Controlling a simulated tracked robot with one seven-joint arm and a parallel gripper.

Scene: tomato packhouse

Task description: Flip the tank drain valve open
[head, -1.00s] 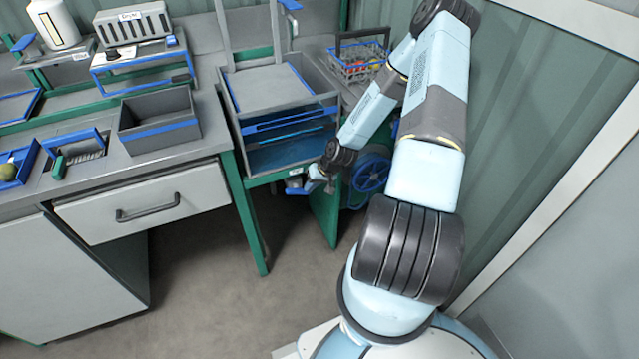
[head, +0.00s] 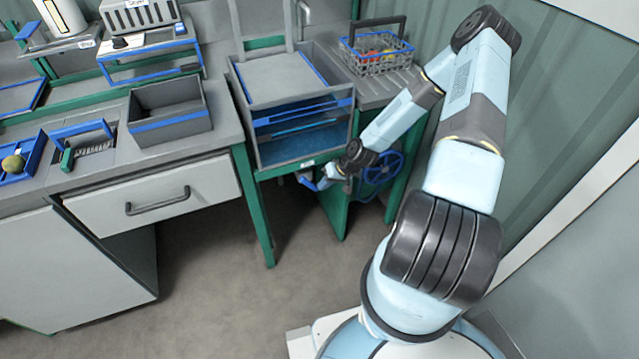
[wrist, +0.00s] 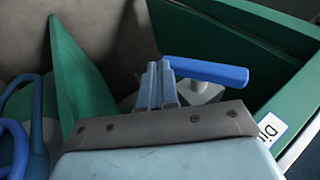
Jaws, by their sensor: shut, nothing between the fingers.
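The drain valve has a blue lever (wrist: 207,70) and a pale grey body (wrist: 203,93) under the green frame in the wrist view. The lever lies sideways across the picture, its left end close by my fingertips. In the head view the blue lever (head: 307,183) shows below the tank's front. My gripper (wrist: 160,72) is shut and empty, its fingers together beside the lever's left end; I cannot tell if they touch it. In the head view my gripper (head: 326,182) is just right of the lever. The tank (head: 300,153) stands above, with blue water inside.
A drawer bench (head: 150,190) stands left. The floor in front is clear.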

